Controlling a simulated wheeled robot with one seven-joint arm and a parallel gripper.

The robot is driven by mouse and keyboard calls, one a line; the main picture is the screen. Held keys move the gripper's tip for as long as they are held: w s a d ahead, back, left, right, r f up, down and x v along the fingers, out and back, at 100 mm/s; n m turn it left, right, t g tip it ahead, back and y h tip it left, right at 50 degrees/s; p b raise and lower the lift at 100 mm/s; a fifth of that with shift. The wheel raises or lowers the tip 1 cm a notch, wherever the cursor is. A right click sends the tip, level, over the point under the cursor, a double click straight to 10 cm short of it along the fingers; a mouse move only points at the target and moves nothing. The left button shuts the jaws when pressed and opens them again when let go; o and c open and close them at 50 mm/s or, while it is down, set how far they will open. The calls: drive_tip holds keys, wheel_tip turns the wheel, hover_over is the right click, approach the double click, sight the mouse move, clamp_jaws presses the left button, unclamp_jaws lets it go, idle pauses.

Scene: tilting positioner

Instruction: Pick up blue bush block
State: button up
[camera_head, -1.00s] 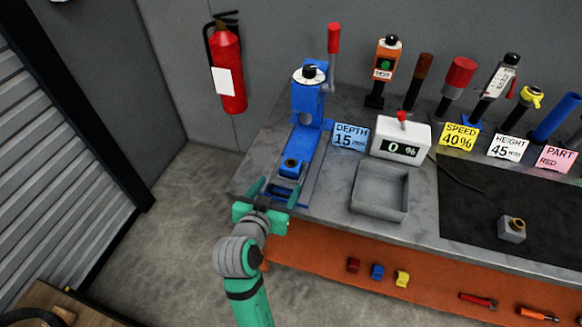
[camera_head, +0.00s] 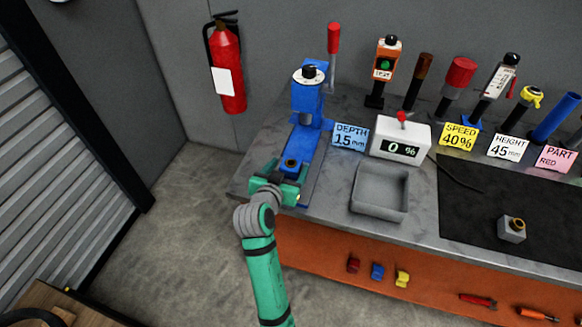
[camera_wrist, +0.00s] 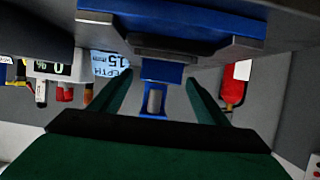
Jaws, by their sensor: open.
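The blue bush block (camera_head: 291,164), with a brass-coloured ring on its top, sits on the base of the blue press (camera_head: 306,110) at the left of the bench. My gripper (camera_head: 279,178) is at the front of the press base, just in front of the block. Its jaws are open. In the wrist view, which is upside down, the fingers of my gripper (camera_wrist: 160,98) stand apart to the left and right of a blue block face (camera_wrist: 161,70). I see no contact. My gripper hides part of the press base in the head view.
A grey tray (camera_head: 380,192) is to the right of the press. A white readout box (camera_head: 400,140) and the DEPTH sign (camera_head: 350,136) stand behind it. A grey block with a brass ring (camera_head: 512,229) is on the dark mat (camera_head: 470,205). The red press lever (camera_head: 333,40) rises high.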

drive_tip(key=shift+w+d+f, duration=0.15)
drive_tip(key=shift+w+f, duration=0.05)
drive_tip(key=shift+w, duration=0.2)
clamp_jaws()
drive_tip(key=shift+r, duration=0.15)
